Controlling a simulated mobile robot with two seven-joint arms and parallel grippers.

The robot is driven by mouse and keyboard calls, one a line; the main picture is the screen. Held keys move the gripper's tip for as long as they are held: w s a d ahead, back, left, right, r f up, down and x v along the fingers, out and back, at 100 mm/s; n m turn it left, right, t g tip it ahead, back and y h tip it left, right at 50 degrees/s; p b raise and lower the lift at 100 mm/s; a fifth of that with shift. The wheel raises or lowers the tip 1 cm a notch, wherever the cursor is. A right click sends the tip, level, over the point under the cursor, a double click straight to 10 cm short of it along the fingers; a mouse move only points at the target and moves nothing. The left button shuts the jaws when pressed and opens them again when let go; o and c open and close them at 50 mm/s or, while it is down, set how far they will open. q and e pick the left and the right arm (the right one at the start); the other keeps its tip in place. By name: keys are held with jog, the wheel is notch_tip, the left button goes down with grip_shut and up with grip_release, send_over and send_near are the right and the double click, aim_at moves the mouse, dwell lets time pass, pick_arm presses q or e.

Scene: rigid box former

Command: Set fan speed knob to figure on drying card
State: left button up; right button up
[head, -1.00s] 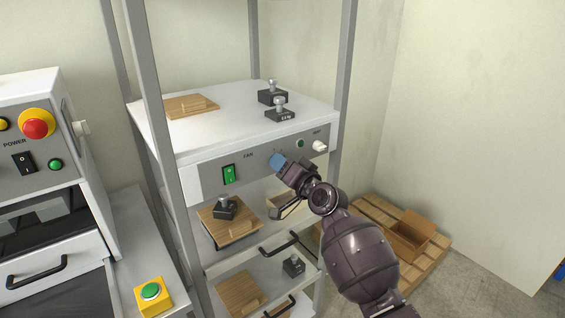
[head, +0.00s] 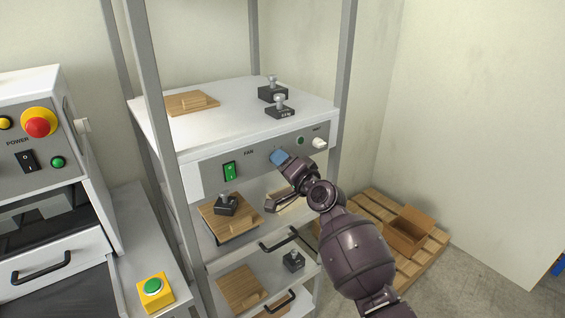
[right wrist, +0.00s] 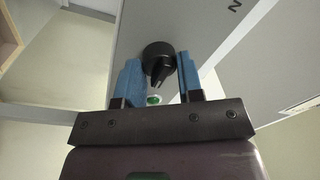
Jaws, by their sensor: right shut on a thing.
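The fan speed knob (right wrist: 159,58) is black and round with a pointed grip, and shows between my blue fingers in the right wrist view. My right gripper (right wrist: 159,75) is shut on it. In the head view my right gripper (head: 279,157) is at the grey front panel (head: 207,176), right of the FAN label (head: 248,153), and hides the knob. I cannot read the knob's setting. I cannot make out a drying card or its figure in these frames. My left gripper is not in view.
A green rocker switch (head: 229,170) sits left of the knob; a green lamp (head: 300,140) and a white knob (head: 319,143) sit right. Below are shelves with wooden boards (head: 240,290) and black drawer handles (head: 279,240). A pallet (head: 372,207) with a brown box (head: 408,232) stands right.

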jog(key=o, duration=0.9)
jog(key=shift+s, duration=0.1)
jog(key=v, duration=1)
jog(key=shift+s+d, duration=0.25)
jog(key=s+d+f+n+h, duration=0.5)
jog(key=s+d+f+h, duration=0.3)
jog(key=s+d+f, duration=0.45)
jog(key=s+d+f+g+h, duration=0.1)
jog(key=s+d+f, duration=0.2)
jog(key=s+f, duration=0.2)
jog(key=s+d+f+g+h, duration=0.1)
jog(key=s+d+f, duration=0.1)
jog(key=s+f, duration=0.3)
jog(key=s+d+f+g+h, duration=0.1)
jog(key=s+d+f, duration=0.2)
jog(key=s+f, duration=0.3)
jog(key=shift+s+d, duration=0.15)
jog(key=shift+s, duration=0.55)
jog(key=shift+s+d, duration=0.2)
jog(key=shift+s, duration=0.45)
